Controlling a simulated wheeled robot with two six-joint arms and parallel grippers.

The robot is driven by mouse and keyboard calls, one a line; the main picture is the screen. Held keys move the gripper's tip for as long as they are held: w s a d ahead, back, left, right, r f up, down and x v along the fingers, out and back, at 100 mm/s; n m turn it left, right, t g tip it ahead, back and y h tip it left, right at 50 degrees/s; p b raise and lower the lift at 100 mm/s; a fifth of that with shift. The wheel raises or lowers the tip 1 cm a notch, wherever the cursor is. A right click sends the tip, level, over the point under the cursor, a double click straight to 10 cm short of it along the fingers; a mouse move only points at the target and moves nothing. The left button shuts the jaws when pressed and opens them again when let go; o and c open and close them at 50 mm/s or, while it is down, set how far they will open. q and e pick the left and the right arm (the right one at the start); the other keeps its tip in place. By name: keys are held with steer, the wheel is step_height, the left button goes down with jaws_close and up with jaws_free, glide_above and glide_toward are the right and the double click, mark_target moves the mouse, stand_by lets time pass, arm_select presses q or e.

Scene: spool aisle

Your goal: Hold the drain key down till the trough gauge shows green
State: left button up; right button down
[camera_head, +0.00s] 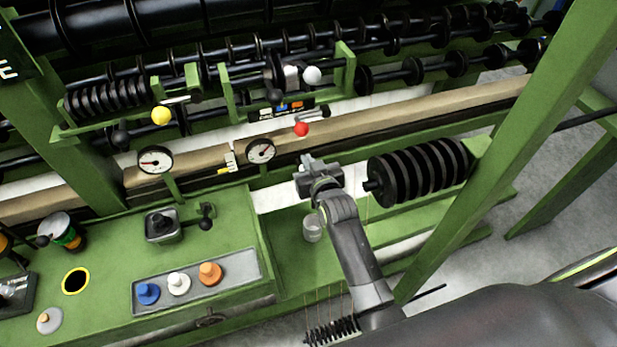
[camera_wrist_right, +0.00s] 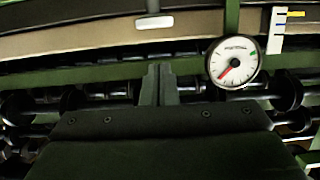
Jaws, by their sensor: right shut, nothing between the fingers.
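Two white round gauges are on the machine front in the head view: a left one (camera_head: 155,159) and a right one (camera_head: 261,150). I cannot tell which is the trough gauge. In the right wrist view a gauge (camera_wrist_right: 234,62) shows its red needle at lower left, away from a green mark on its right side. No part is clearly marked as the drain key. A red-knobbed lever (camera_head: 302,129) sits just beyond my right gripper (camera_head: 312,167). That gripper is shut and empty, its fingers (camera_wrist_right: 158,85) together, apparently touching nothing. My left gripper is out of view.
A green bench at left carries a tray (camera_head: 248,264) with blue, white and orange knobs, and a black-knobbed lever (camera_head: 205,222). A black ribbed spool (camera_head: 420,172) is close right of my gripper. A yellow-knobbed lever (camera_head: 161,116) stands up left. A green post (camera_head: 505,150) rises at right.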

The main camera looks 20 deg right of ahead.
steer(key=shift+f+b, duration=1.3)
steer(key=shift+f, duration=0.25)
steer(key=shift+f, duration=0.75)
steer(key=shift+s+f, duration=0.1)
steer(key=shift+f, duration=0.05)
steer(key=shift+s+f, duration=0.1)
steer(key=shift+f, duration=0.2)
stand_by(2.2)
steer(key=shift+r, duration=0.15)
stand_by(1.3)
step_height(320, 180, up, 5)
steer(key=p, duration=0.4)
steer(key=p+v, duration=0.5)
steer(key=v, duration=0.4)
steer(key=shift+s, duration=0.35)
